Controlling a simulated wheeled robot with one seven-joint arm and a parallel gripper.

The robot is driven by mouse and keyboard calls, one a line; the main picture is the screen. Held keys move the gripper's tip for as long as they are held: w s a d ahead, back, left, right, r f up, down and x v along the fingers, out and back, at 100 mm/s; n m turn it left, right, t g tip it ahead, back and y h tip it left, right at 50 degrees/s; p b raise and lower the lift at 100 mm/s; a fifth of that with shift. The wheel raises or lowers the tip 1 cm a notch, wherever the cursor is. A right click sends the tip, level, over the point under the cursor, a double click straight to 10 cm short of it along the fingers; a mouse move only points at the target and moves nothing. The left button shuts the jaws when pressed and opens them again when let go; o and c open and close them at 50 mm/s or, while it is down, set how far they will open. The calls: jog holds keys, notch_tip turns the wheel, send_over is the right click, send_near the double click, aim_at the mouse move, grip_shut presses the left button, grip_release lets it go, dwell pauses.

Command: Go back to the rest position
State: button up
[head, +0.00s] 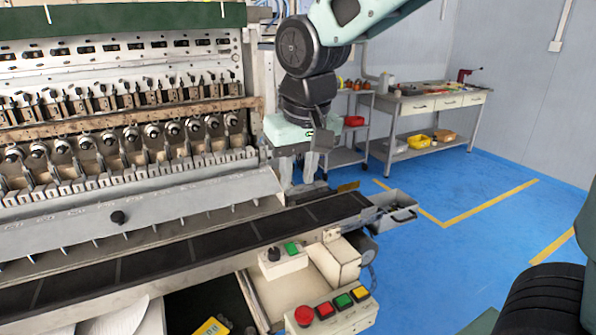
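My gripper (298,174) hangs fingers-down at the right end of the coil winder (120,115). It is above the far end of the dark conveyor belt (220,243). Two pale grey fingers show with a gap between them, and I see nothing held there. My arm comes in from the top right and bends down to the gripper. The fingertips' exact height over the belt is hard to judge.
A grey bin (397,212) sits at the belt's right end. A control box with red, green and yellow buttons (331,310) is at the front. A workbench (430,105) and a shelf cart (345,130) stand behind. Blue floor (470,235) on the right is clear.

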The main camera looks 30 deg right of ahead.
jog(key=s+a+f+n, duration=0.2)
jog(key=s+f, duration=0.1)
jog(key=s, duration=0.3)
jog(key=s+a+f+n+g, duration=0.1)
jog(key=s+a+f+n, duration=0.2)
jog(key=s, duration=0.4)
jog(key=s+a+f+n+g, duration=0.1)
jog(key=s+a+f+n, duration=0.1)
jog(key=s, duration=0.5)
jog(key=shift+a+f+n+y, duration=0.3)
jog(key=shift+a+f, duration=0.35)
jog(key=shift+f, duration=0.2)
